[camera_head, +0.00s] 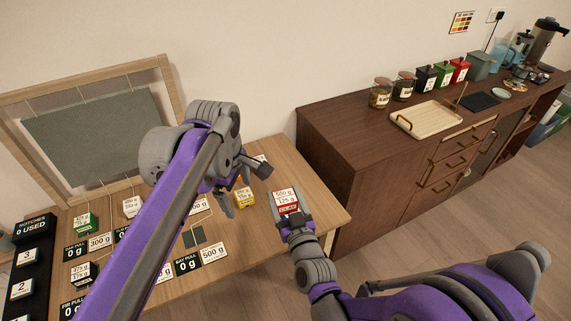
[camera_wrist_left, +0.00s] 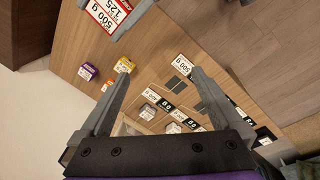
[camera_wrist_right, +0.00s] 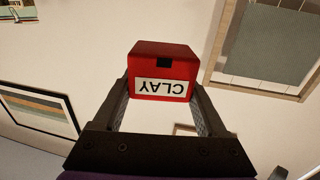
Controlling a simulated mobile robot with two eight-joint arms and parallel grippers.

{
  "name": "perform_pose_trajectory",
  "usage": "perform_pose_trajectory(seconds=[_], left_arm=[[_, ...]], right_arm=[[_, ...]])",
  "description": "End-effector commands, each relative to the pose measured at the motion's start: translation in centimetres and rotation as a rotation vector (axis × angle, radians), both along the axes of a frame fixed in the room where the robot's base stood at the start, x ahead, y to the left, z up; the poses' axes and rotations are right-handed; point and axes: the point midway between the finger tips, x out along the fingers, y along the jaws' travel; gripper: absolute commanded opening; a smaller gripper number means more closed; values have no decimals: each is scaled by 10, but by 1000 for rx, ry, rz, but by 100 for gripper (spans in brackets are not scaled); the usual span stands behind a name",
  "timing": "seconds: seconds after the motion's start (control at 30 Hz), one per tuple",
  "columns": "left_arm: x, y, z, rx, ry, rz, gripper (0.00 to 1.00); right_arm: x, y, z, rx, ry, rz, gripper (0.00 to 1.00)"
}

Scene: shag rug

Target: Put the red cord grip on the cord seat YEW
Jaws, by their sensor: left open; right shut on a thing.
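The red cord grip (camera_head: 287,203), a red block marked CLAY with a white 500 g / 125 g label, is held in my right gripper (camera_head: 296,226) above the right end of the table. In the right wrist view the red block (camera_wrist_right: 164,68) sits between both fingers. It also shows at the top of the left wrist view (camera_wrist_left: 112,12). My left gripper (camera_head: 245,188) is open and empty over the table, left of the red block. Cord seats with pull plates stand along the table; one reads BAY PULL 0 g (camera_head: 187,264). I cannot read YEW on any; my left arm hides some.
A yellow block (camera_head: 243,198) stands on the table near my left gripper. Green (camera_head: 85,222) and white-labelled blocks hang on cords from the wooden frame (camera_head: 168,90). A black notches panel (camera_head: 32,258) is at the left. A brown sideboard (camera_head: 350,150) stands right.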

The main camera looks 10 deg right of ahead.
Motion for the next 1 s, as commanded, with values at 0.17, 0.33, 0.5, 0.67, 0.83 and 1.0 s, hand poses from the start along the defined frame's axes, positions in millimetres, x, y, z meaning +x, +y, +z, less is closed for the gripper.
perform_pose_trajectory(seconds=[0.17, 0.33, 0.5, 0.67, 0.83, 1.0], left_arm=[[31, -53, 16, -17, 83, 259, 100], [44, -91, 21, -12, 136, 468, 100], [48, -111, 22, -3, 161, 586, 100], [49, -115, 16, 0, 166, 624, 100], [49, -115, -7, 0, 166, 624, 100], [49, -115, -41, -1, 166, 623, 100]], right_arm=[[0, 0, 0, 0, 0, 0, 12], [0, 0, 0, 0, 0, 0, 12], [0, 0, 0, 0, 0, 0, 12], [0, 0, 0, 0, 0, 0, 12], [0, 0, 0, 0, 0, 0, 12], [0, 0, 0, 0, 0, 0, 12]])
